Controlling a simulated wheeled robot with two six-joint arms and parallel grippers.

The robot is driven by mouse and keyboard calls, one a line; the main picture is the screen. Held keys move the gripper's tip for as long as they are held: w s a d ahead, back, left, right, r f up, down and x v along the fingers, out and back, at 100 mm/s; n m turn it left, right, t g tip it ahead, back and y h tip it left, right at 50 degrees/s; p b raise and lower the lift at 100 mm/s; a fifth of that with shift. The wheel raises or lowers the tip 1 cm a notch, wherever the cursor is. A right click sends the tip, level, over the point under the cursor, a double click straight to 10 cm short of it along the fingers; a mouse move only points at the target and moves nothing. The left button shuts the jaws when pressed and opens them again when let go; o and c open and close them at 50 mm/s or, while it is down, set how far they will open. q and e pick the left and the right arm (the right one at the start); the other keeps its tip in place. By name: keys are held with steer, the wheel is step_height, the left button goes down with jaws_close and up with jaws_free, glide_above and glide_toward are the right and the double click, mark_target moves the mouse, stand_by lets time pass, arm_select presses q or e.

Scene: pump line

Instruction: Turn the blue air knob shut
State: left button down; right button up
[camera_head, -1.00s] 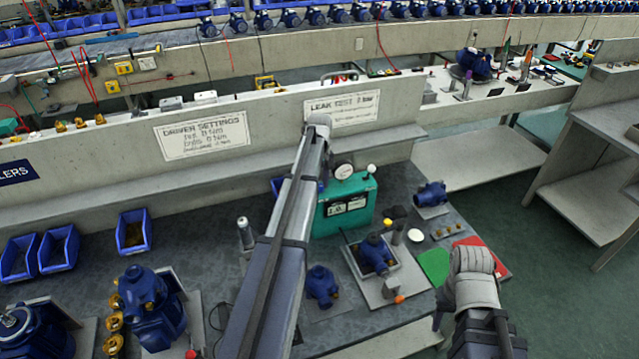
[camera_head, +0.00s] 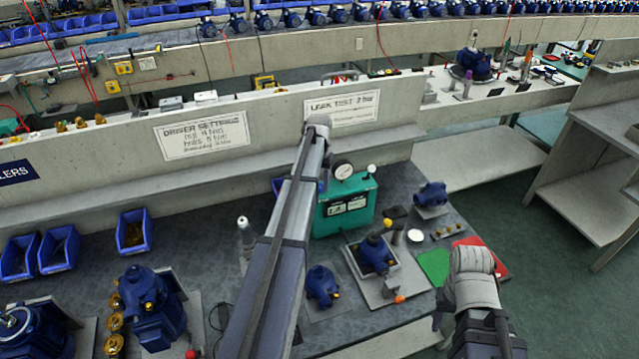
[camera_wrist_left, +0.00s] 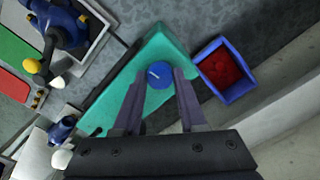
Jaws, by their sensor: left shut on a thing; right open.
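The blue air knob (camera_wrist_left: 158,71) is a round blue dial with a pale line across it, on top of the teal leak tester (camera_wrist_left: 165,40). In the left wrist view my left gripper (camera_wrist_left: 160,77) has one finger on each side of the knob and is shut on it. The pale line runs at a slant. In the head view the teal tester (camera_head: 350,207) stands behind my left arm, which hides the knob and most of that gripper. My right arm shows at the lower right, but its jaws do not show.
A round gauge (camera_head: 343,170) stands on the tester. A blue bin with red contents (camera_wrist_left: 222,70) sits close beside it. A blue pump on a fixture plate (camera_head: 376,254) stands in front, near a green pad (camera_head: 433,266). Another blue pump (camera_head: 322,286) stands near my left arm.

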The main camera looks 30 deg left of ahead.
mark_target(320, 186)
arm_select(q)
steer(key=shift+m, duration=0.6)
steer(key=shift+c, duration=2.3)
jaws_free()
steer(key=shift+r, duration=0.1)
step_height(320, 186, up, 8)
steer(key=p, duration=0.8)
steer(key=shift+f, duration=0.2)
